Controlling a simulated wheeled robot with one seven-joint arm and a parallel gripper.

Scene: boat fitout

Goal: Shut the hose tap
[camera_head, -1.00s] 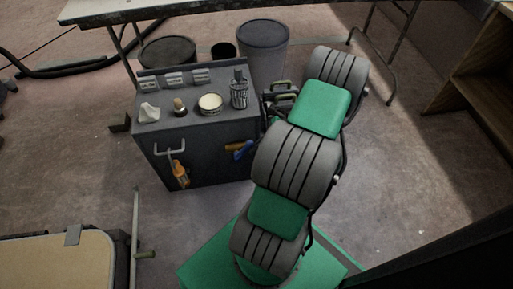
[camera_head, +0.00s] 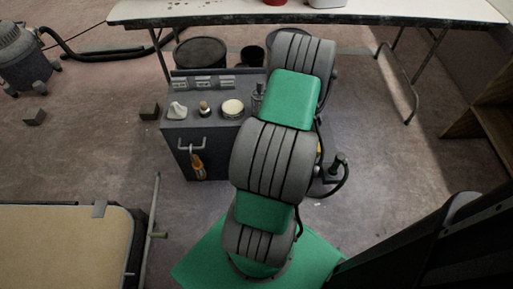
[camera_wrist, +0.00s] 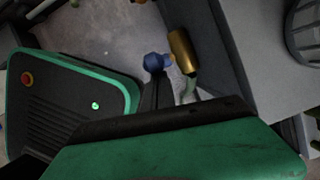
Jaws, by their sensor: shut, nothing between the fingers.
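The hose tap shows in the wrist view as a brass body (camera_wrist: 182,48) on the side of a dark grey cabinet, with a blue handle (camera_wrist: 155,62) at its left. My gripper (camera_wrist: 158,80) is shut and empty. Its dark narrow fingers reach up to just below the blue handle; I cannot tell whether they touch it. A pale greenish piece below the brass body is partly hidden by my gripper's housing. In the head view my arm covers the tap and the right part of the cabinet front.
The cabinet (camera_head: 180,140) carries a cream-lidded tin (camera_head: 232,107) and small items; an orange-handled tool (camera_head: 197,166) hangs on its front. A white-topped table (camera_head: 200,12) stands behind, with a dark bin (camera_head: 200,52) below. A wooden shelf (camera_head: 490,115) is at right.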

